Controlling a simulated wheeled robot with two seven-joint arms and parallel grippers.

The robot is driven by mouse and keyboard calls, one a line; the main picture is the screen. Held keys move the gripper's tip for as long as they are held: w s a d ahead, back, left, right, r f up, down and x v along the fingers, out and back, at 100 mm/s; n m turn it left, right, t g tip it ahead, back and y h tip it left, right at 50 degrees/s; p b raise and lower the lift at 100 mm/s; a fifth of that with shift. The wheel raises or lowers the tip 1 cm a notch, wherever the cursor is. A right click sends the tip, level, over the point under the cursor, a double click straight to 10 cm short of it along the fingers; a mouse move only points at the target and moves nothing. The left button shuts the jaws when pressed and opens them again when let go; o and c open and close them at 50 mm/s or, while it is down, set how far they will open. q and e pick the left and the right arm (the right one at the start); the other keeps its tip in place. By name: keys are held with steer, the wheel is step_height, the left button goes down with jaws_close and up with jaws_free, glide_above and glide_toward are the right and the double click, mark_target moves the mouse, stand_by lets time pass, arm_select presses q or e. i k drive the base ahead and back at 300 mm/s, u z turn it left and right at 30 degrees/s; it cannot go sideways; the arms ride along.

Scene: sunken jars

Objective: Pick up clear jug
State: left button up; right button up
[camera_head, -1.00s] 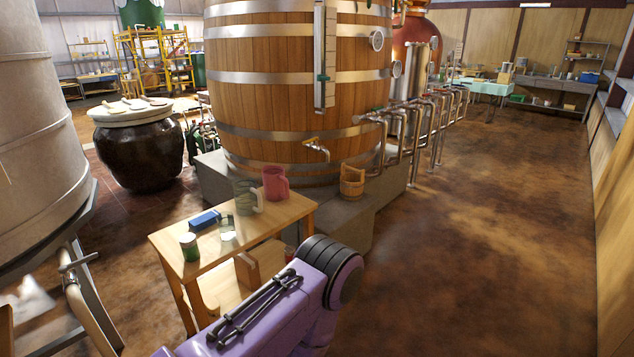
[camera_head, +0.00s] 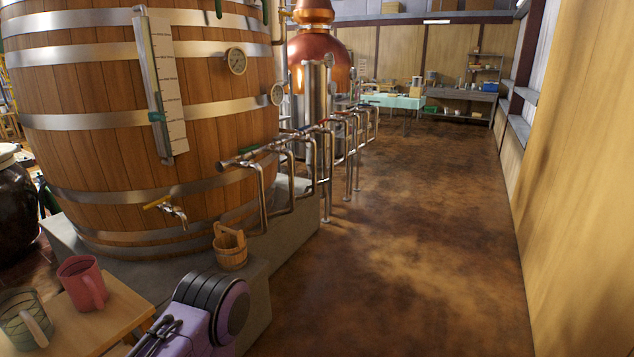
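A see-through, greenish jug (camera_head: 22,322) with a pale handle on its right side stands upright at the lower left, on a small wooden table (camera_head: 110,318). It looks like the clear jug, and the frame's left edge comes close to it. A pink jug (camera_head: 80,284) stands behind it and to its right on the same table. A purple and black part of my own arm shows at the bottom, right of the table. Neither of my grippers is in view.
A large wooden barrel (camera_head: 105,135) on a stone plinth stands behind the table. A wooden bucket (camera_head: 230,250) sits on the plinth. Metal pipes (camera_head: 290,155) run along the barrel's right side. The brown floor (camera_head: 420,240) to the right is clear up to the wooden wall.

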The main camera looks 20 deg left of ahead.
mark_target(25, 320)
steer(key=u, duration=0.5)
steer(key=i, duration=0.9)
steer(key=u, duration=0.75)
